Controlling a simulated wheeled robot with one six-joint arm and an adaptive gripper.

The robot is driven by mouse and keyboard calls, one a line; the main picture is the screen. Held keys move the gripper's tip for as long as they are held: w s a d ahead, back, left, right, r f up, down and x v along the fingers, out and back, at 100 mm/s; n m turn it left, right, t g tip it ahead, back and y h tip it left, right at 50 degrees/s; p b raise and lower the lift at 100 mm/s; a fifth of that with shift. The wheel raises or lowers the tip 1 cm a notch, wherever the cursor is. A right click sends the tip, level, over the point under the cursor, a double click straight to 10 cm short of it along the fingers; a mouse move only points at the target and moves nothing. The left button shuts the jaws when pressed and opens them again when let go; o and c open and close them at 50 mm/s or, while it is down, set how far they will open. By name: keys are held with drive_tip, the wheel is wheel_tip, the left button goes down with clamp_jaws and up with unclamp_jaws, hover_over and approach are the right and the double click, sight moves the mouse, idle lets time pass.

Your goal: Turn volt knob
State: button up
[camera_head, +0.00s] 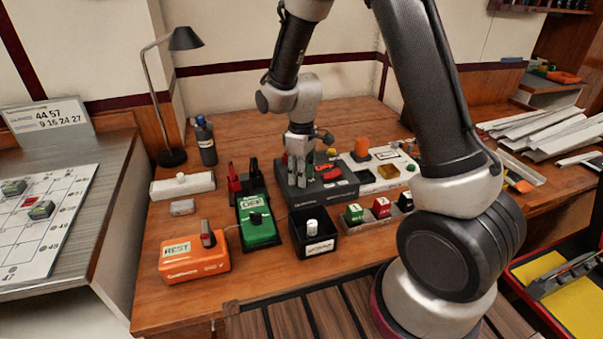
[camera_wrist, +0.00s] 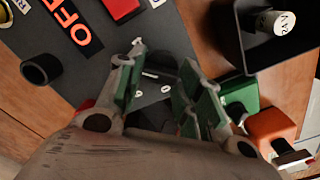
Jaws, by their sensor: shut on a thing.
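A dark grey control box (camera_head: 340,192) stands on the wooden bench, with red and yellow parts on its top. My gripper (camera_head: 297,178) points down onto the left part of this box. In the wrist view the box's grey face (camera_wrist: 110,45) carries an orange OFF display and small white marks. There my gripper (camera_wrist: 158,78) has its green-padded fingers on either side of a dark round knob (camera_wrist: 160,92), which I take for the volt knob. The fingers are shut on it. They partly hide the knob, and its pointer direction cannot be told.
A black open bin (camera_head: 313,246) holds a white cylinder (camera_head: 312,228) in front of the box. A green device (camera_head: 258,228) and an orange device (camera_head: 194,264) stand to the left. Small coloured blocks (camera_head: 381,207) sit to the right. Bench room behind the box is clear.

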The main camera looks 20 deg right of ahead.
drive_tip(key=shift+n, duration=1.9)
drive_tip(key=o, duration=1)
drive_tip(key=shift+o, duration=0.2)
drive_tip(key=shift+r, duration=0.1)
wheel_tip(320, 180, up, 12)
